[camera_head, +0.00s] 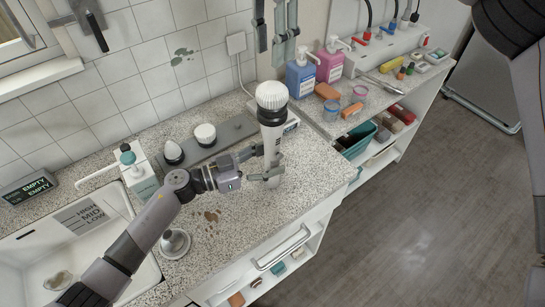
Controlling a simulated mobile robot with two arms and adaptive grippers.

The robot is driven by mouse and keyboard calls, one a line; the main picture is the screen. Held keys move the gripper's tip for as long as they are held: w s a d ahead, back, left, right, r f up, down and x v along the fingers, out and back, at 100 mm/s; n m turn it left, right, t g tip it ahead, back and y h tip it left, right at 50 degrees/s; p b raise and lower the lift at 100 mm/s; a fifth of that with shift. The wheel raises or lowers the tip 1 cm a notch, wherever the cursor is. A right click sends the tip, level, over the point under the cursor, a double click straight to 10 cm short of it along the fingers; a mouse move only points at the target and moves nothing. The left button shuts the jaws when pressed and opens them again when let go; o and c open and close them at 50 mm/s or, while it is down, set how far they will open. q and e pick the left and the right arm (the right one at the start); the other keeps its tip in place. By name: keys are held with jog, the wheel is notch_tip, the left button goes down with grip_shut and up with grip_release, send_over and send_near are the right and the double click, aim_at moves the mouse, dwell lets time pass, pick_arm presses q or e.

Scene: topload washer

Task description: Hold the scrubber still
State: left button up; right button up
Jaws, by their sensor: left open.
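The scrubber (271,112) stands upright near the middle of the speckled counter, with a white ribbed head on top, a black band and a pale body. My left gripper (264,165) is open at its lower part, with its fingers around or beside the body; whether they touch it I cannot tell. What appears to be my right gripper (275,42) hangs at the top of the view above the scrubber, with its fingers apart and nothing between them. Its upper part is cut off by the frame.
A sink (120,225) is at the left, beside a white dispenser (135,165). Two white-topped knobs (204,135) stand behind my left arm. Blue (300,76) and pink (331,63) pump bottles are on the right shelf.

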aim_at(269, 87)
pick_arm(q)
jog(key=shift+w+d, duration=0.2)
jog(key=shift+d, duration=0.25)
grip_shut()
dwell(0.6)
dwell(0.7)
pick_arm(e)
jog(key=shift+o, duration=1.3)
jog(key=shift+s+a, duration=0.15)
jog(key=shift+s, duration=0.1)
jog(key=o, duration=0.4)
jog(key=shift+s+a+r+n+t+h, duration=0.1)
jog(key=shift+s+a+n+t+h, duration=0.3)
jog(key=shift+s+n+t, duration=0.2)
jog(key=shift+s+a+n+t+h, duration=0.3)
jog(key=shift+s+n+t+h, duration=0.15)
jog(key=shift+n+t, duration=0.15)
pick_arm(q)
jog(key=shift+s, duration=0.1)
pick_arm(e)
jog(key=shift+o, duration=0.6)
jog(key=shift+s+a, duration=0.1)
jog(key=shift+s, duration=0.05)
jog(key=shift+o, duration=0.7)
jog(key=shift+n, duration=0.3)
jog(key=shift+t, duration=0.3)
jog(key=x, duration=1.1)
jog(key=shift+f, duration=0.4)
